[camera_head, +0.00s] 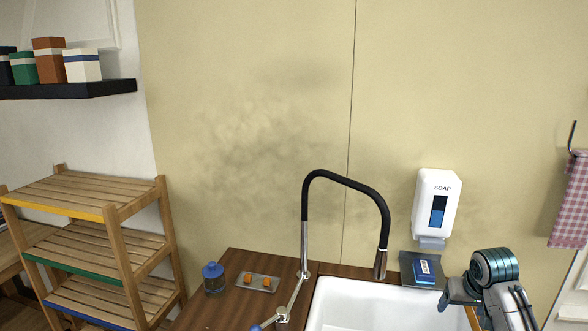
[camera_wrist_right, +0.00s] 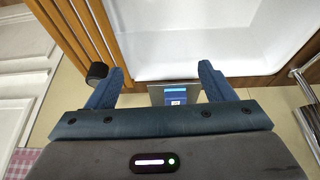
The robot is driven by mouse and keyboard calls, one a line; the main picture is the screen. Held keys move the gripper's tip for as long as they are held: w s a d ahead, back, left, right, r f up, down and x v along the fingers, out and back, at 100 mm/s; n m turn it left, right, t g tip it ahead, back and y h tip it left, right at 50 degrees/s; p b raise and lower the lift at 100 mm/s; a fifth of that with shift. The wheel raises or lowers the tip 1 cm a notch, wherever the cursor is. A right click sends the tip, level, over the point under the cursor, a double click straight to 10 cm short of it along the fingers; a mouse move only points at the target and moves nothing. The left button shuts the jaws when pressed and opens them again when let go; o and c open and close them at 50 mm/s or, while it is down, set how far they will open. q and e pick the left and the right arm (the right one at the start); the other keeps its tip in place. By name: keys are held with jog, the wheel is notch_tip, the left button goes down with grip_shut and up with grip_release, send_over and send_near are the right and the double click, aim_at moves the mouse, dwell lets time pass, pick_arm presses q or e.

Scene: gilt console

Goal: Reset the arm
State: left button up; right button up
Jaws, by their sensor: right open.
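My right gripper (camera_head: 446,296) is at the right of the head view, beside the sink's right end. In the right wrist view its two blue fingers (camera_wrist_right: 162,82) are spread apart with nothing held between them. A small blue block (camera_head: 425,269) rests on a dark grey holder (camera_head: 407,266) below the soap dispenser, left of the gripper. In the wrist view the blue block (camera_wrist_right: 175,96) appears between the fingers but beyond them. My left gripper is not in view.
The white sink (camera_head: 360,302) and black-hosed tap (camera_head: 345,180) stand left of the gripper. The soap dispenser (camera_head: 435,204) hangs on the wall. A blue jar (camera_head: 213,279) and tray (camera_head: 243,283) sit on the wooden counter. A checked towel (camera_head: 570,205) hangs far right.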

jog(key=s+a+f+n, duration=0.1)
jog(key=s+a+f, duration=0.4)
jog(key=s+f, duration=0.3)
jog(key=s+a+f+n, duration=0.1)
jog(key=s+a+f, duration=0.3)
jog(key=s+f, duration=0.45)
jog(key=s+a+r+n, duration=0.1)
jog(key=s+a, duration=0.1)
jog(key=s, duration=0.8)
jog(key=s+a, duration=0.2)
jog(key=s, duration=0.7)
notch_tip(320, 180, down, 38)
jog(key=s+d+g+b, duration=0.1)
jog(key=d+g+b, duration=0.15)
jog(key=b, duration=0.35)
pick_arm(q)
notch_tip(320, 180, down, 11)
jog(key=b, duration=0.4)
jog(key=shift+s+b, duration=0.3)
jog(key=shift+b, duration=0.05)
pick_arm(e)
jog(key=s+d+f, duration=0.1)
jog(key=s+f, duration=1.7)
jog(key=f, duration=0.4)
jog(key=shift+g, duration=0.35)
jog(key=shift+f, duration=0.1)
